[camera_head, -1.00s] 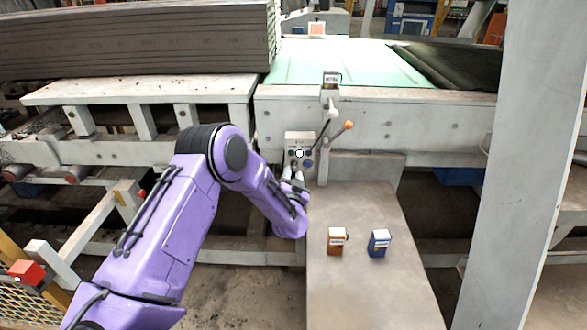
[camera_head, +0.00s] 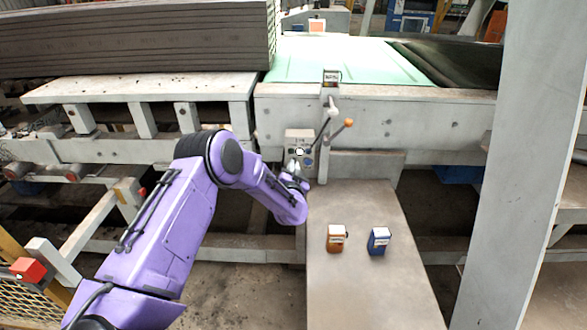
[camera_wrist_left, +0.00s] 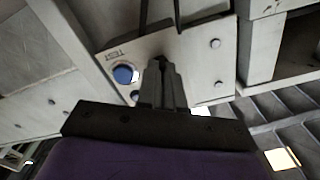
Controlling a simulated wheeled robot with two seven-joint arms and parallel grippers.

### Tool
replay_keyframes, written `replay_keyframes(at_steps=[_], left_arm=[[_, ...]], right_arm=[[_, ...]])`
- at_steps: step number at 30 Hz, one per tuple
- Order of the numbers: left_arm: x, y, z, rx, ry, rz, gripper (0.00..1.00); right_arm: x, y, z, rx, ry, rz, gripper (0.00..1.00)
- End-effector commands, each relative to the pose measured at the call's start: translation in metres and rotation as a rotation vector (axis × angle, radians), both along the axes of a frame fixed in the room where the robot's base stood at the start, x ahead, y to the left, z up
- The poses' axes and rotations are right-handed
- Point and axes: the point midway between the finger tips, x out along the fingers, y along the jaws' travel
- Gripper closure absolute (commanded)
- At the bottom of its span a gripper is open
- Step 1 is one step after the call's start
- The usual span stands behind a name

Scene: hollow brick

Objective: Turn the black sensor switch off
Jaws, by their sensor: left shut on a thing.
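The small grey control panel (camera_head: 299,136) is fixed to the front of the machine frame, and its plate (camera_wrist_left: 196,52) fills the middle of the left wrist view. My left gripper (camera_head: 293,170) is at the panel's lower part. In the left wrist view its fingers (camera_wrist_left: 163,74) are close together against the panel, shut on the black sensor switch. The switch is almost fully hidden by the fingers, so its setting cannot be told. A blue button (camera_wrist_left: 124,74) is beside the fingers. My right gripper is not in view.
Two levers stand beside the panel, one with an orange knob (camera_head: 348,123). An orange box (camera_head: 336,239) and a blue box (camera_head: 378,242) stand on the grey table (camera_head: 365,295). A pale post (camera_head: 520,180) rises at the right.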

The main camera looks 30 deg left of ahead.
Motion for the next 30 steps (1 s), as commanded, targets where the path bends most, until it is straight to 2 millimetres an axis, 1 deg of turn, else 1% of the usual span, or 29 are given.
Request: replay_keyframes(at_steps=[8, 30], left_arm=[[0.001, 0.000, 0.001, -0.099, -0.066, 0.001, 1.00], [0.001, 0.001, 0.002, -0.663, -0.415, 0.000, 1.00]], right_arm=[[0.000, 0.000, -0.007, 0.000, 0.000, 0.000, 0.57], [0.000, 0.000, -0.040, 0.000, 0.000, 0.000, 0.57]])
